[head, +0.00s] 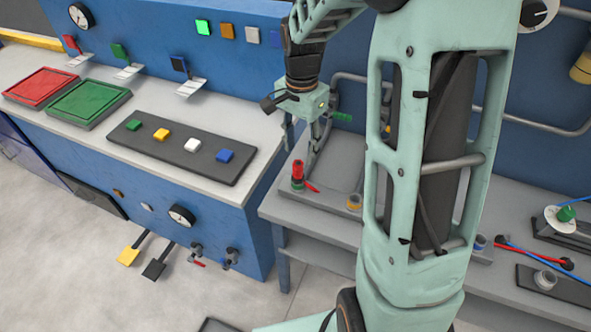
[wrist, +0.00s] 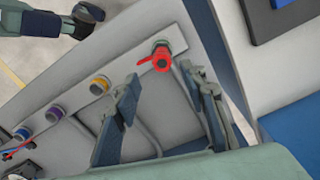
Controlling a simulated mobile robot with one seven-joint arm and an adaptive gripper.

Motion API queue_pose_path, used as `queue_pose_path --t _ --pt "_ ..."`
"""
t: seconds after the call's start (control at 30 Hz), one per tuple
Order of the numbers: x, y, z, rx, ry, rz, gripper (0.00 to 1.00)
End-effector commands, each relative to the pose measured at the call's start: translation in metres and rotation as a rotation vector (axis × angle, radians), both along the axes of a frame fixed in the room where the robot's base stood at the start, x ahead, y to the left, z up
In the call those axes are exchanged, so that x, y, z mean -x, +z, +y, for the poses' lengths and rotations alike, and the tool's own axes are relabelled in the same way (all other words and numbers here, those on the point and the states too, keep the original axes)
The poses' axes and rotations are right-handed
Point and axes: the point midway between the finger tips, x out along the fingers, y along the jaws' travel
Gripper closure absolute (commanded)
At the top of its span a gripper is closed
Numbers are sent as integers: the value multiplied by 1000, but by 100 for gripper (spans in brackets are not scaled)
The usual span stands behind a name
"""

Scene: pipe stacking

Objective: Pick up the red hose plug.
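The red hose plug (head: 297,170) stands upright at the left end of the grey bench, with a small red lever beside its foot. In the wrist view the red plug (wrist: 161,61) sits on a round fitting near the top middle, its lever pointing left. My gripper (head: 303,138) is above the plug in the head view. In the wrist view my gripper (wrist: 163,77) has its two fingers spread wide, with nothing between them. The plug lies just beyond the fingertips, roughly centred between them, and appears untouched.
Fittings with an orange ring (wrist: 99,85) and a purple ring (wrist: 54,114) stand along the same bench. A blue workstation (head: 190,205) with a white top adjoins on the left. A grey pipe (head: 540,124) runs along the back wall.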

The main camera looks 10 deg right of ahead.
Motion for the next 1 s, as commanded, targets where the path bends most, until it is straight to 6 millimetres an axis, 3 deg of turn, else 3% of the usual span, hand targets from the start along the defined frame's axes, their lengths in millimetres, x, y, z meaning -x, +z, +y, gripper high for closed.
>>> queue_pose_path --t 0.27,0.53,0.83,1.0 --pt "1 -25 2 -1 0 0 61" --pt "2 -62 7 -1 -1 0 61" --pt "1 -68 7 -1 -1 -4 61" --pt "1 -68 7 -1 -1 -4 78"
